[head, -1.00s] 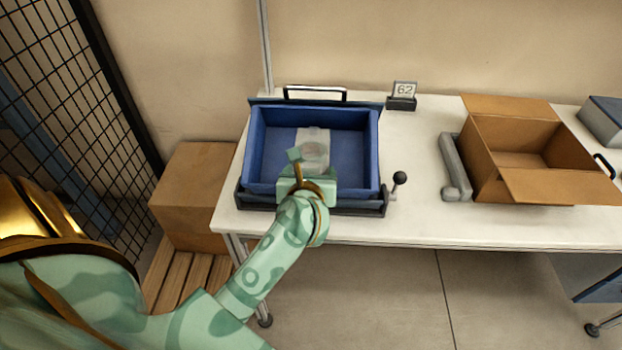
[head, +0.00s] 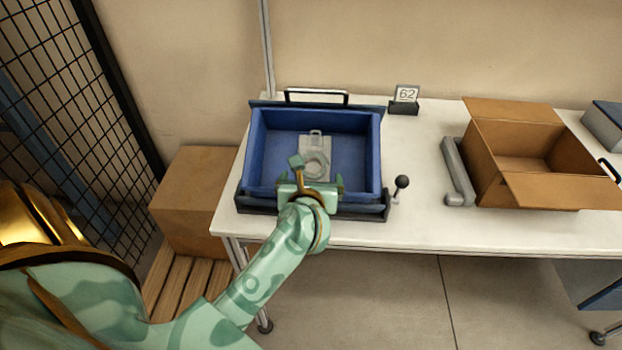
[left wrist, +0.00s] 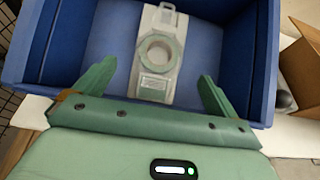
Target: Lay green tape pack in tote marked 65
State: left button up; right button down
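The tape pack (head: 314,146) is a pale grey card with a hang tab and a pale grey-green tape ring. It lies in the blue tote (head: 257,150), near the middle of its floor. The left wrist view shows the pack (left wrist: 158,52) just beyond my fingers, with a printed label below the ring. My left gripper (head: 317,172) is over the tote's front part; its fingers (left wrist: 154,84) are wide apart with nothing between them. The sign (head: 406,94) behind the tote's right corner reads 62, not 65. My right gripper is out of view.
An open cardboard box (head: 520,162) stands to the right on the white table (head: 425,225), beside a grey roller-like bar (head: 456,172). A black-knobbed lever (head: 401,183) is at the tote's front right. A closed carton (head: 190,205) stands left of the table.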

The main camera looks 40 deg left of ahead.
pick_arm(q)
jog(key=shift+r+p, duration=0.55)
jog(key=shift+r, duration=0.1)
jog(key=p+v, duration=0.1)
jog(key=v, duration=1.1)
jog(key=shift+a, duration=0.1)
